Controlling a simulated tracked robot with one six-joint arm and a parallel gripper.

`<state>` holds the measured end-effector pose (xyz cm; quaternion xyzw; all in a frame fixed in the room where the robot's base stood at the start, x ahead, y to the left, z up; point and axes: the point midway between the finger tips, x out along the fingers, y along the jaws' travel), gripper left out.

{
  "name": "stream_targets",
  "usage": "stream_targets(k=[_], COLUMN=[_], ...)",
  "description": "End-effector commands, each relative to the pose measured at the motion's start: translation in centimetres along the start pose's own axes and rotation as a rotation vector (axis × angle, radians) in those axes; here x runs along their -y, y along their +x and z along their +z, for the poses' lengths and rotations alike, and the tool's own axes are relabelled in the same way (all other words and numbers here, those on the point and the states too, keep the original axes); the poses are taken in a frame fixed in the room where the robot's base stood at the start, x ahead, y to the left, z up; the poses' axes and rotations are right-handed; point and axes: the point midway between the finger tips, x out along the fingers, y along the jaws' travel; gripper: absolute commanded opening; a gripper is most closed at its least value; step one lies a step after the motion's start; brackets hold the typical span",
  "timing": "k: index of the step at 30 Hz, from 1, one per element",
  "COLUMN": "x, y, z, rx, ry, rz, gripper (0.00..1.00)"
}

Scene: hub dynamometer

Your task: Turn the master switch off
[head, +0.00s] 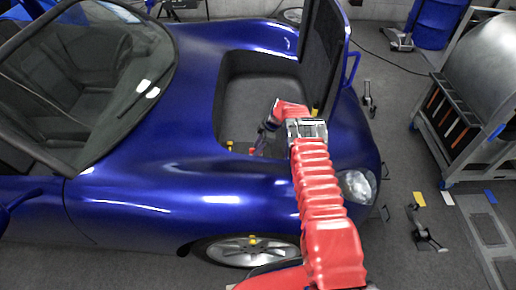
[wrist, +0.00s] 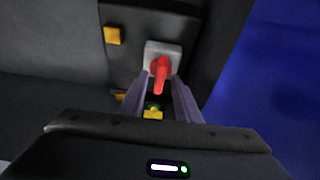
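The master switch is a red handle (wrist: 160,74) on a light grey square base (wrist: 168,48), fixed to a dark panel. In the wrist view the handle points down towards my gripper (wrist: 162,78). My gripper's two purple-grey fingers stand apart, one on each side of the handle. Dark gaps show beside the handle's lower end; I cannot tell whether the upper part touches a fingertip. In the head view my gripper (head: 259,149) reaches down into the car's open front compartment (head: 262,98), with a small bit of red at its tips.
The blue car (head: 150,160) surrounds the compartment. Its raised lid (head: 322,50) stands close beside my red-sleeved arm. Yellow pieces (wrist: 112,36) and (wrist: 152,113) sit near the switch.

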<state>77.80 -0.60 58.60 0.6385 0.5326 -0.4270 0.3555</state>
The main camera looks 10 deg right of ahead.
Motion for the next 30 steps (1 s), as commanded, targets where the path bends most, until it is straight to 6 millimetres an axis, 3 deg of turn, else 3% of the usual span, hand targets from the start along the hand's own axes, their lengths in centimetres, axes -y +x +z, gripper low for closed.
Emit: stream_targets(k=[8,24,30], x=[0.0,0.0,0.1], y=[-2.7,-11.3,-13.1], z=[0.0,0.1,0.1], rx=[0.0,0.0,0.0], ry=[0.001,0.0,0.0], rz=[0.001,0.002,-0.001], gripper=[0.3,0.3,0.3])
